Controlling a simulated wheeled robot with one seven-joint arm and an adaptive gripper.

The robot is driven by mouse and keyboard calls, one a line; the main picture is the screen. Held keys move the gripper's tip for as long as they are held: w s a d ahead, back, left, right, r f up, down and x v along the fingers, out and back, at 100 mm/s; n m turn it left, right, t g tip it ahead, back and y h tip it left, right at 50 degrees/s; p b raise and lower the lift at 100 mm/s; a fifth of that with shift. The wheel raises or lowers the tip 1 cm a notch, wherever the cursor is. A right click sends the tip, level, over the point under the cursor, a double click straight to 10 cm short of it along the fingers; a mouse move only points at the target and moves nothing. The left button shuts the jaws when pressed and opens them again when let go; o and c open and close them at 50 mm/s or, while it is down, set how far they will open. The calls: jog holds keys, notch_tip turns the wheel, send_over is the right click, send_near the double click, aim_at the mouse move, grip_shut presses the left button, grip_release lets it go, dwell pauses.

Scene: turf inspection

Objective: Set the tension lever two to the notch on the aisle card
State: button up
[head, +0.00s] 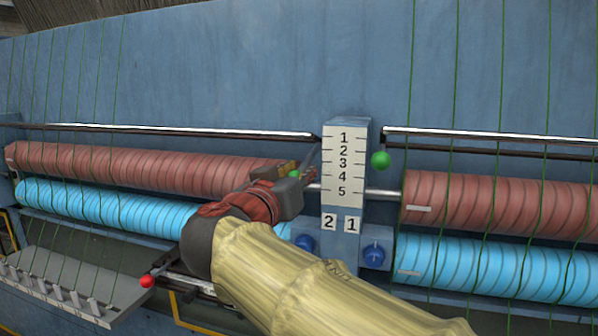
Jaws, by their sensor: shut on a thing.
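A pale scale plate (344,165) numbered 1 to 5 from top to bottom stands on a blue post. Labels 2 (328,222) and 1 (352,224) sit below it, 2 on the left. My gripper (297,174) is left of the post, shut on the green knob (295,174) of the left-hand lever, lever two. The fingers partly hide the knob and lever. In the picture the knob is near the height of number 4, but its exact notch is unclear. The other lever's green knob (380,159) is free on the right. No aisle card can be made out.
Red-brown rolls (500,208) and bright blue rolls (500,268) run along both sides of the post. Blue knobs (373,255) sit low on the post. A red ball knob (147,281) sticks out at lower left. Green strands hang in front of the blue panel.

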grip_shut()
dwell(0.4)
